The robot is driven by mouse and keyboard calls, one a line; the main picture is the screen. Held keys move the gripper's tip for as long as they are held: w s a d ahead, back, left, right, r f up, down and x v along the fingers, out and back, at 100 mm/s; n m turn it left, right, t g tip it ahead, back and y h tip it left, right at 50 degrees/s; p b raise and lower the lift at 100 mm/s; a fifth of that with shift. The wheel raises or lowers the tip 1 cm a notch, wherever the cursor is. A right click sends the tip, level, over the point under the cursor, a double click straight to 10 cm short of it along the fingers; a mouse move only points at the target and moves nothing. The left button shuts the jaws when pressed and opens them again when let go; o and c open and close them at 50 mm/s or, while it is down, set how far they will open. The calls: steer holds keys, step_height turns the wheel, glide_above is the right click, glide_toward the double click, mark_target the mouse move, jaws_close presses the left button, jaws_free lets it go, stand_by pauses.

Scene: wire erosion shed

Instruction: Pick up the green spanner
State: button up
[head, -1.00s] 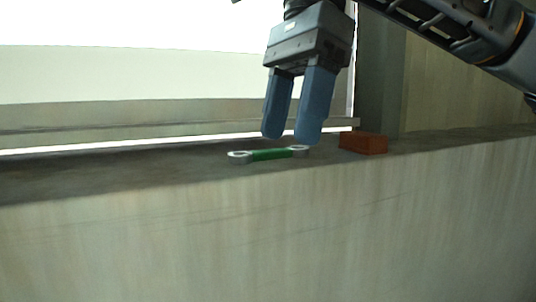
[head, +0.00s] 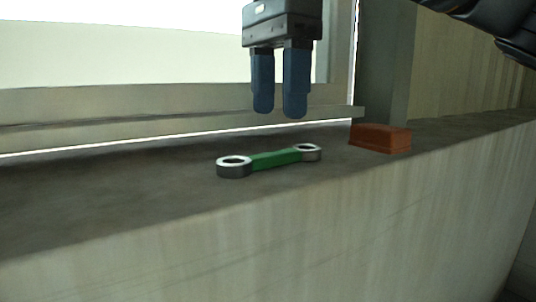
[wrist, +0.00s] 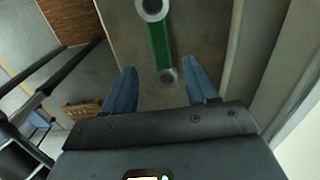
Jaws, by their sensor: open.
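The green spanner (head: 275,160) lies flat on a grey concrete ledge (head: 110,190), with a metal ring at each end and a green shaft between them. My gripper (head: 280,114) is above the ledge, fingers pointing down, apart from the spanner and empty. In the wrist view, the spanner (wrist: 159,42) runs up the picture from between the two blue fingers (wrist: 161,80), which stand apart. Its far ring is cut near the top edge, and its near ring shows close to the fingertips' gap.
A red-brown brick (head: 380,138) sits on the ledge to the right of the spanner. A window frame (head: 170,118) runs along the back of the ledge. The ledge's front edge drops to a wall face (head: 330,240). The ledge left of the spanner is bare.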

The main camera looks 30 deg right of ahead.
mark_target(274, 153)
steer(key=shift+w+a+f+p, duration=0.15)
steer(key=shift+f+p, duration=0.2)
steer(key=shift+f, duration=1.15)
steer(key=shift+s+a+f+p, duration=0.1)
steer(key=shift+f+p, duration=0.25)
steer(key=shift+f, duration=1.15)
jaws_close()
